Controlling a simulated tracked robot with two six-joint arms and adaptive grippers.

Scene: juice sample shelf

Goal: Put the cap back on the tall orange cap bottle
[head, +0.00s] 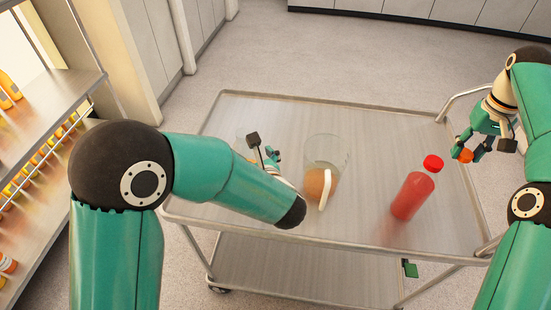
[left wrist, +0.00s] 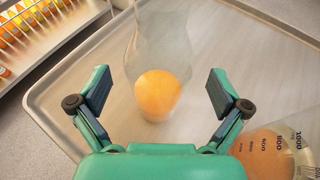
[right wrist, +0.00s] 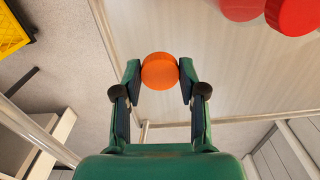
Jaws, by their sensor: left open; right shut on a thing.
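The orange cap (right wrist: 160,70) is pinched between the fingertips of my right gripper (right wrist: 160,84). A clear, uncapped-looking bottle with orange liquid (left wrist: 158,95) stands between the spread fingers of my left gripper (left wrist: 160,100), with gaps on both sides. In the head view my left gripper (head: 265,153) and arm hide most of that bottle; its faint clear top (head: 243,134) shows beside the fingers.
A glass beaker (head: 322,150) with orange liquid stands right of my left gripper. A red bottle (head: 411,197) with a red cap (head: 433,162) stands on the cart (head: 375,125) further right. A shelf (head: 45,97) of juice bottles is at the left. The cart's back is clear.

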